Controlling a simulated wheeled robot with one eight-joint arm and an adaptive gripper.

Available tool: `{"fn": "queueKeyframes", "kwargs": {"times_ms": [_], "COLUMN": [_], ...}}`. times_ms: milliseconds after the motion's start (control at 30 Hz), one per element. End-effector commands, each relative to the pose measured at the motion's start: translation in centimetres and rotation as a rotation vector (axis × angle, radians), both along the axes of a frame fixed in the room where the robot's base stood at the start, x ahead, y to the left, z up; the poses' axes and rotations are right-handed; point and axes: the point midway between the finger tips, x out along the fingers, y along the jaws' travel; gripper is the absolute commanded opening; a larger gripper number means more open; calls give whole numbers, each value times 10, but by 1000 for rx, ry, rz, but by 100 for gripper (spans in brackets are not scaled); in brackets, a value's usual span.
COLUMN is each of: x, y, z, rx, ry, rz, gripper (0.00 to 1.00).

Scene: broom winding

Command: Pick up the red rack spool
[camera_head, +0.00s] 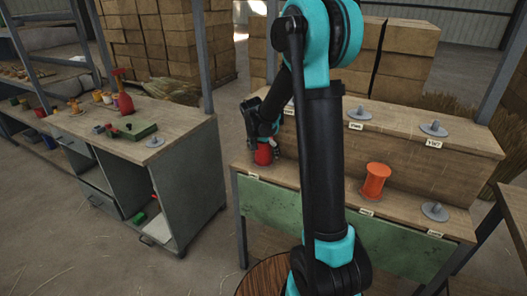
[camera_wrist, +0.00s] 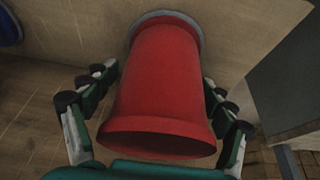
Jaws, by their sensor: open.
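The red rack spool (camera_wrist: 165,85) stands upright on the lower shelf of the wooden rack, on a grey base, in the wrist view. In the head view the red spool (camera_head: 264,154) shows at the left end of the rack, partly hidden by my gripper. My gripper (camera_wrist: 155,110) is open, with its fingers on the left and right sides of the spool. The left fingers look slightly apart from it; I cannot tell whether the right fingers touch it. In the head view my gripper (camera_head: 262,140) is at the spool from above.
An orange spool (camera_head: 375,181) stands on the same rack (camera_head: 400,215), right of my arm. Grey empty holders (camera_head: 434,211) sit on both shelf levels.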

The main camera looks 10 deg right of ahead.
Motion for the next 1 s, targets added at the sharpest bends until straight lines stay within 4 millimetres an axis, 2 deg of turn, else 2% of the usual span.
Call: {"fn": "queueKeyframes", "kwargs": {"times_ms": [133, 167, 600, 1000], "x": [0, 0, 0, 0], "y": [0, 0, 0, 0], "z": [0, 0, 0, 6], "rx": [0, 0, 0, 0], "ry": [0, 0, 0, 0], "rz": [0, 0, 0, 0], "gripper": [84, 81, 27, 25]}}
